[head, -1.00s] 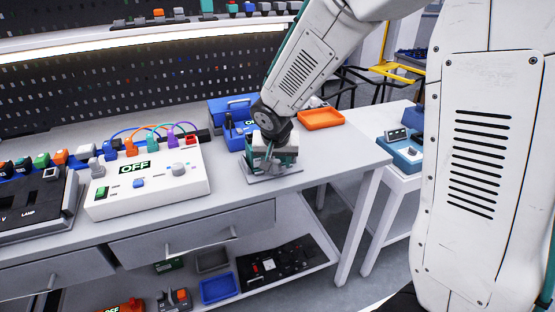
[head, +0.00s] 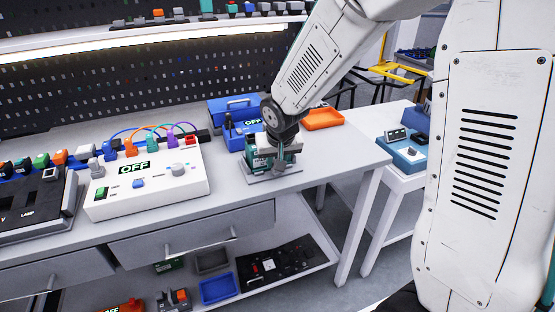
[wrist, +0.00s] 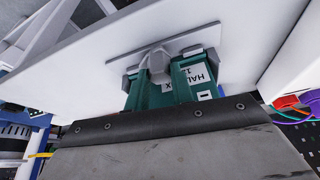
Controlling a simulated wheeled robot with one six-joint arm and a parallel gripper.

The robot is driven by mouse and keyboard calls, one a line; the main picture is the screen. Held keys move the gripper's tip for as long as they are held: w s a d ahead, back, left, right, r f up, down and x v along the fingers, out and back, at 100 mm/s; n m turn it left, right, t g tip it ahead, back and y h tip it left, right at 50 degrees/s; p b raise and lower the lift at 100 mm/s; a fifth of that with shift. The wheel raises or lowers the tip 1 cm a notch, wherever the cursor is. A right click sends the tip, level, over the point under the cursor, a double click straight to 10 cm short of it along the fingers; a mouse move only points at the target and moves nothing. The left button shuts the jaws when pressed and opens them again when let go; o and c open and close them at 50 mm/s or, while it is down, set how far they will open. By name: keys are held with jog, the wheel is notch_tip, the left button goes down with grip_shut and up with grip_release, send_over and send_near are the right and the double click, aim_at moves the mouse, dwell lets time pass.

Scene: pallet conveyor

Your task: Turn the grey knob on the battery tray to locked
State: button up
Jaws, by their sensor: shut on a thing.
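The battery tray (head: 262,179) is a pale grey plate on the bench top near its right end. It also shows in the wrist view (wrist: 205,40). A green battery block (head: 253,161) with white labels (wrist: 200,75) stands on it. The grey knob (wrist: 158,66) shows in the wrist view, in front of the green block and close to the tray plate. My gripper (head: 279,152) is down at the tray and shut on the grey knob. The fingertips are mostly hidden, and the knob's locked mark cannot be read.
An orange bin (head: 323,119) lies to the right. A white control panel marked OFF (head: 150,190) with coloured cables stands to the left. Bare bench top (head: 235,192) lies between panel and tray.

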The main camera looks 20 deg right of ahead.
jog(key=n, duration=0.2)
jog(key=n+y, duration=0.1)
jog(key=n, duration=0.1)
jog(key=n+y, duration=0.1)
jog(key=n, duration=0.1)
jog(key=shift+d+n+g, duration=0.25)
jog(key=shift+n+g, duration=0.05)
jog(key=n+y, duration=0.1)
jog(key=n, duration=0.2)
jog(key=shift+n+g+y, duration=0.3)
jog(key=shift+g, duration=0.1)
jog(key=shift+w+d+n+g+y, duration=0.1)
jog(key=shift+n+g+y, duration=0.35)
jog(key=shift+n, duration=1.15)
jog(key=o, duration=1)
